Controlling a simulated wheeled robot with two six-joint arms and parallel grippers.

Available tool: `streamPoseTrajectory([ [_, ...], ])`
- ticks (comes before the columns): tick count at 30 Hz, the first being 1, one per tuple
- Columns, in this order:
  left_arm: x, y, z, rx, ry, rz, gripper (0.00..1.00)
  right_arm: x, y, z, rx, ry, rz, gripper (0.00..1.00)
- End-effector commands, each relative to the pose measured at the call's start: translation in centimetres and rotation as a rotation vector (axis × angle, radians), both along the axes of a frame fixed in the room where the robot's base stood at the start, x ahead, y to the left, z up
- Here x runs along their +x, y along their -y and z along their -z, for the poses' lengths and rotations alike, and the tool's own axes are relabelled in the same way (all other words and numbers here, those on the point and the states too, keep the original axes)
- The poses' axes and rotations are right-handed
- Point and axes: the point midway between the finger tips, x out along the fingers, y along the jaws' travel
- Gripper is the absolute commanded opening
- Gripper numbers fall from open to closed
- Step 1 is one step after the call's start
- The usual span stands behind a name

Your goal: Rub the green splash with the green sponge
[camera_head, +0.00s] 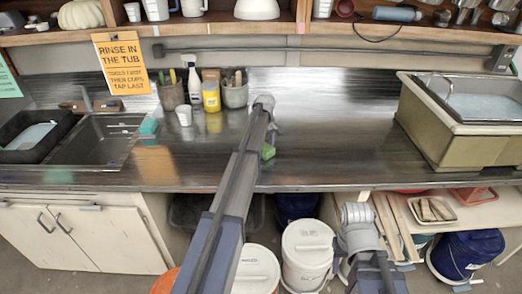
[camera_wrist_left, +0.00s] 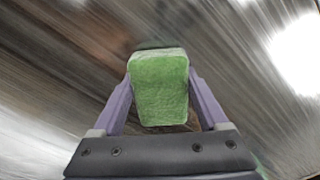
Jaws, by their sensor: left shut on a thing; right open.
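The green sponge (camera_wrist_left: 160,88) is a block held between the two purple fingers of my left gripper (camera_wrist_left: 160,100) in the left wrist view. In the head view my left gripper (camera_head: 270,135) is over the metal counter (camera_head: 330,130), and a green patch, likely the sponge (camera_head: 268,152), shows just below it. I cannot tell whether the sponge touches the counter. A sliver of green (camera_wrist_left: 262,172) shows at the lower right of the wrist view; I cannot tell if it is the splash. My right gripper (camera_head: 356,213) is open and empty, in front of the counter.
A sink (camera_head: 100,150) with a teal sponge (camera_head: 148,126) on its right edge is at the left. Tool pots (camera_head: 235,95), a spray bottle (camera_head: 194,85) and a yellow bottle (camera_head: 211,97) stand at the back. A tub (camera_head: 440,130) stands right; the counter between is clear.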

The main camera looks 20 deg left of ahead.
Motion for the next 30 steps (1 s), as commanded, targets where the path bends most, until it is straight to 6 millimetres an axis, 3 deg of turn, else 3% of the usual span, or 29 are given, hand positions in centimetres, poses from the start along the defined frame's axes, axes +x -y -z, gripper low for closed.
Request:
streamPoseTrajectory([
  [8, 0.3, 0.7, -0.1, 0.0, 0.001, 0.0, 0.24, 0.0, 0.0, -0.1, 0.0, 0.0, 0.0, 0.5],
  [18, 1.3, 2.9, -0.2, 0.001, -0.001, -0.001, 0.24, 0.0, 0.0, -0.2, 0.0, 0.0, 0.0, 0.5],
  [30, 1.2, 2.9, 0.1, 0.002, -0.001, -0.002, 0.24, 0.0, 0.0, 0.1, 0.0, 0.0, 0.0, 0.5],
])
